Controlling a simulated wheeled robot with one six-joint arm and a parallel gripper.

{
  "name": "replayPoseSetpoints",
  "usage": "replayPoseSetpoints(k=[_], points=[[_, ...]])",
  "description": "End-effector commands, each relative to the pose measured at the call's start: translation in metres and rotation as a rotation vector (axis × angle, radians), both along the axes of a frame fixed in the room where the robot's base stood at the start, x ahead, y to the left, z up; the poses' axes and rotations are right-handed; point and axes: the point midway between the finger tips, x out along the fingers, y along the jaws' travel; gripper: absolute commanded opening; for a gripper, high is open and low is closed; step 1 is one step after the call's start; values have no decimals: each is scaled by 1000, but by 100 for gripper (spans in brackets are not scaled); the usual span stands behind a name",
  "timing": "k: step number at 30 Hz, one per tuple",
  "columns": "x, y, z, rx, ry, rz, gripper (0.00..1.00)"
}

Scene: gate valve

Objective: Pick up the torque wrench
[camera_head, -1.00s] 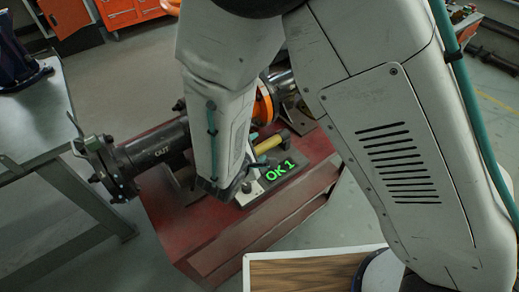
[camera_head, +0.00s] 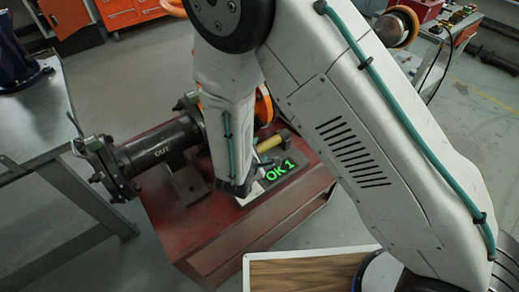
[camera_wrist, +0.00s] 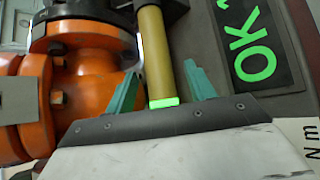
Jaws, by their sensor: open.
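The torque wrench's yellow handle (camera_wrist: 155,52) shows in the wrist view, running up the picture, with a glowing green band at its near end. The handle (camera_head: 268,144) also shows in the head view, above the lit "OK 1" panel. My gripper (camera_wrist: 160,72) is open, its two teal fingers on either side of the handle in the wrist view. I cannot tell whether they touch it or how deep it lies between them. The wrench's far end is cut off in the wrist view. My arm hides part of the area in the head view.
The dark panel with green "OK 1" (camera_head: 280,170) lies close beside the handle on the red stand (camera_head: 230,238). The orange valve body (camera_wrist: 90,85) is close on the left in the wrist view. A dark pipe marked "OUT" (camera_head: 160,150) extends left. A grey table (camera_head: 35,120) stands at left.

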Motion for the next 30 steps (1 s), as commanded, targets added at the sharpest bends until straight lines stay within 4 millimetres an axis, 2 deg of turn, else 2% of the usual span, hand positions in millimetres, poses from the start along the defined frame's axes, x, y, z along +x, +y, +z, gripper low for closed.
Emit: replayPoseSetpoints(k=[2,6,8,20,30], points=[[0,0,0,0,0,0,54],[0,0,0,0,0,0,15],[0,0,0,0,0,0,0],[0,1,2,1,-3,-1,0],[1,1,24,3,-4,-1,0]])
